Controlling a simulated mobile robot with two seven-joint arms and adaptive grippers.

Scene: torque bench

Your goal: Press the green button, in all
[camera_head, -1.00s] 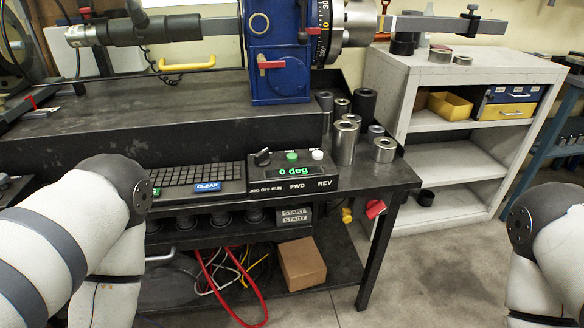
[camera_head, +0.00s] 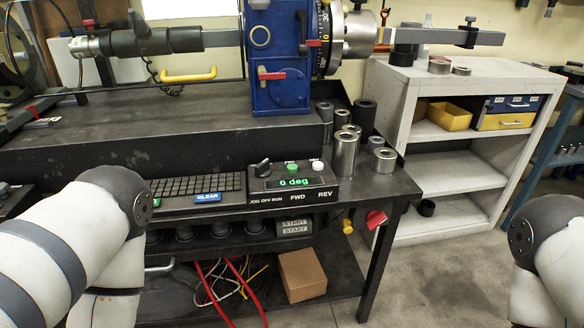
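The green button (camera_head: 292,168) sits on top of a dark control box (camera_head: 290,187) at the bench's front edge, above the label FWD. A white button (camera_head: 317,165) labelled REV is to its right, and a black knob (camera_head: 263,167) labelled JOG OFF RUN is to its left. The box's display reads "0 deg" in green. My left arm enters at the lower left and my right arm at the lower right, but neither gripper shows. Both visible arm parts are apart from the box.
A keypad (camera_head: 196,187) with a blue CLEAR key lies left of the box. Several metal cylinders (camera_head: 342,157) stand to its right. A blue machine (camera_head: 276,55) rises behind. A grey shelf (camera_head: 465,90) stands at right. Below the bench are cables and a cardboard box (camera_head: 302,274).

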